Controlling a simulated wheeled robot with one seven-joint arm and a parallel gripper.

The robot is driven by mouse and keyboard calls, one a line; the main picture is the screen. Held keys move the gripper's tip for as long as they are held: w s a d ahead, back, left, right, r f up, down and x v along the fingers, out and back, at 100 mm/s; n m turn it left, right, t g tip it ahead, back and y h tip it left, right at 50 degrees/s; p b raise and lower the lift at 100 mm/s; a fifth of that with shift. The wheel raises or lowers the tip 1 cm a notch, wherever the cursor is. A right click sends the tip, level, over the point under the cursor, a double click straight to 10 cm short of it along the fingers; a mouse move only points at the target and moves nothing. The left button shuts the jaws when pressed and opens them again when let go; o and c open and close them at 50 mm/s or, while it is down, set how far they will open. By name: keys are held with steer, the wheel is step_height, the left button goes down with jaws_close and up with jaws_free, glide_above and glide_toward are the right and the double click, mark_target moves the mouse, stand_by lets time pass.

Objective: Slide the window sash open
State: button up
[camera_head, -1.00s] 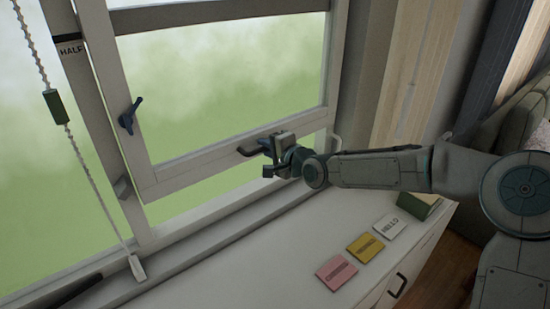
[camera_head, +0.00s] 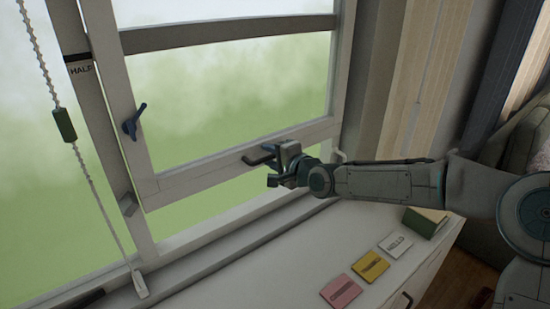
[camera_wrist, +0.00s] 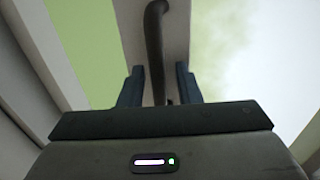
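The white-framed window sash (camera_head: 200,178) is raised, with a green gap between its bottom rail and the sill. A dark bar handle (camera_head: 258,160) sits on the bottom rail; its left part shows and my gripper hides its right end. My gripper (camera_head: 276,166) is at that end. In the wrist view, the handle (camera_wrist: 155,50) runs between the two dark fingers (camera_wrist: 158,86), which stand apart with a visible gap on each side. A blue latch lever (camera_head: 134,121) is on the sash's left stile. A "HALF" mark (camera_head: 80,69) is on the left frame.
A beaded cord with a green toggle (camera_head: 64,125) hangs at left. A small grey block (camera_head: 128,204) is on the left frame. Pink (camera_head: 341,292), yellow (camera_head: 370,266) and white (camera_head: 396,244) cards and a green book (camera_head: 425,222) lie on the white counter (camera_head: 270,270).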

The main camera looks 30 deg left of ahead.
steer(key=b+v, duration=0.2)
steer(key=v, duration=1.2)
steer(key=shift+a, duration=0.1)
stand_by(0.5)
